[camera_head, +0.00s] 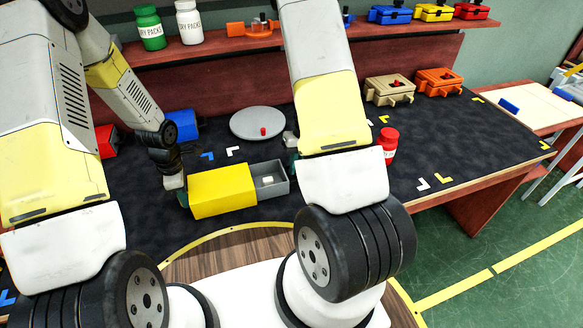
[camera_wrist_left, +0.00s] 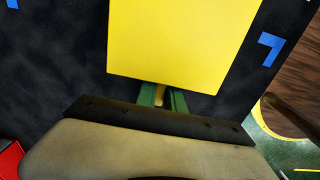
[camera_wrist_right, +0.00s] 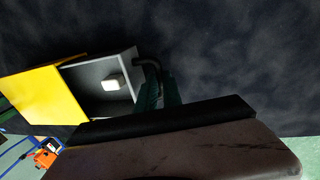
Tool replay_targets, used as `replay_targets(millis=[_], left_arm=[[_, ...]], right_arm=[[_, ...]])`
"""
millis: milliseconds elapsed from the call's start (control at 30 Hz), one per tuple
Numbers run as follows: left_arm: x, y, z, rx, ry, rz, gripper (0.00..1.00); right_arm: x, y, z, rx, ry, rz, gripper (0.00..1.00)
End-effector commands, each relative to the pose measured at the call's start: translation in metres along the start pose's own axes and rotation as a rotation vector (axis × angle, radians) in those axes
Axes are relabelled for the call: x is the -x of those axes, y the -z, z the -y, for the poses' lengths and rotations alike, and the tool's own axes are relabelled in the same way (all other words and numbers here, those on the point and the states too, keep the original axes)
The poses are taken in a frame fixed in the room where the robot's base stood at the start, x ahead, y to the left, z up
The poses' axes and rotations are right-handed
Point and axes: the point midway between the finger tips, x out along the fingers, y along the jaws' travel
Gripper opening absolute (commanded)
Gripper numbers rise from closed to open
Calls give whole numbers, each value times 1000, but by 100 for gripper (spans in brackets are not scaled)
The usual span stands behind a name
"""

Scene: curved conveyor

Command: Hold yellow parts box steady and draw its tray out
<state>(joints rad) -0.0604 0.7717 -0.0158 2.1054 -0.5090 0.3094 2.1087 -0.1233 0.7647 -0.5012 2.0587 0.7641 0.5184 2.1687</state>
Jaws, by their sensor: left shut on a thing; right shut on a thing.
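The yellow parts box (camera_head: 222,190) lies on the dark mat, with its grey tray (camera_head: 277,188) partly out of its right end. A small white block (camera_head: 267,180) lies in the tray and also shows in the right wrist view (camera_wrist_right: 112,85). My left gripper (camera_head: 180,190) is at the box's left end; in the left wrist view its green fingers (camera_wrist_left: 161,97) are shut at the box's near edge. My right gripper (camera_head: 292,150) is at the tray's outer end, mostly behind my arm; in the right wrist view its fingers (camera_wrist_right: 158,92) are shut on the tray's dark handle (camera_wrist_right: 150,68).
A grey round plate (camera_head: 257,122) with a small red piece stands behind the box. A red bottle (camera_head: 388,146) stands to the right. Tan (camera_head: 389,90) and orange (camera_head: 438,82) boxes are at the back right. A blue box (camera_head: 183,125) is behind my left gripper. The right mat is mostly clear.

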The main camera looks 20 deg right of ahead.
Motion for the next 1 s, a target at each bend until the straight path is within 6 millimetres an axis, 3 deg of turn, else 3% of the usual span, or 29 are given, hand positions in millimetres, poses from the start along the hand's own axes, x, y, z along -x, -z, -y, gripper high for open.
replay_targets(millis=[33,67,167,567,667,1000], left_arm=[[0,1,0,2,0,-1,0],[0,1,0,2,0,-1,0],[0,1,0,2,0,-1,0],[0,0,0,1,0,0,0],[0,0,0,1,0,0,0],[0,0,0,0,0,0,0]], right_arm=[[0,0,1,-1,2,1,0],[0,0,1,-1,1,1,12],[0,0,0,0,1,1,32],[5,-1,-1,2,1,2,32],[18,-2,-1,3,0,4,32],[89,-2,-1,3,1,5,32]])
